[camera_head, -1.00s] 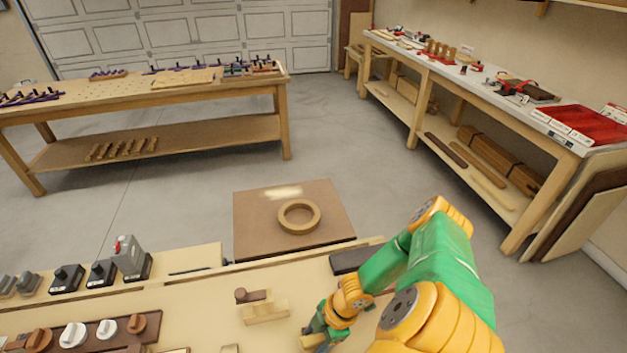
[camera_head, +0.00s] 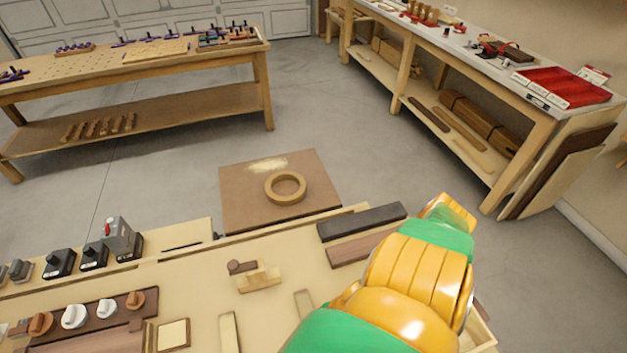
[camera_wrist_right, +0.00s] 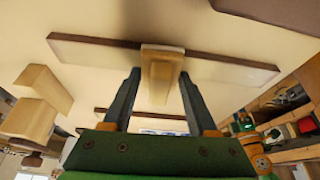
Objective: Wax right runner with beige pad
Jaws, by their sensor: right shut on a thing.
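In the right wrist view, my right gripper (camera_wrist_right: 159,88) is shut on a small beige pad (camera_wrist_right: 161,68). The pad lies across a long pale strip with dark edges (camera_wrist_right: 95,46), which looks like a runner; I cannot tell whether they touch. A second, similar strip (camera_wrist_right: 150,115) shows partly between the fingers. In the head view my right arm hides its gripper and the pad. Two narrow pale strips, one at the front (camera_head: 228,333) and a shorter one (camera_head: 303,303) near my arm, lie on the bench. My left gripper is not in view.
A wooden block plane (camera_head: 256,277) stands mid-bench. A dark bar (camera_head: 362,221) and a brown bar (camera_head: 357,248) lie at the back edge. Knobs on a board (camera_head: 73,316) and black switch boxes (camera_head: 60,263) are at left. A square pale tile (camera_head: 173,335) lies in front.

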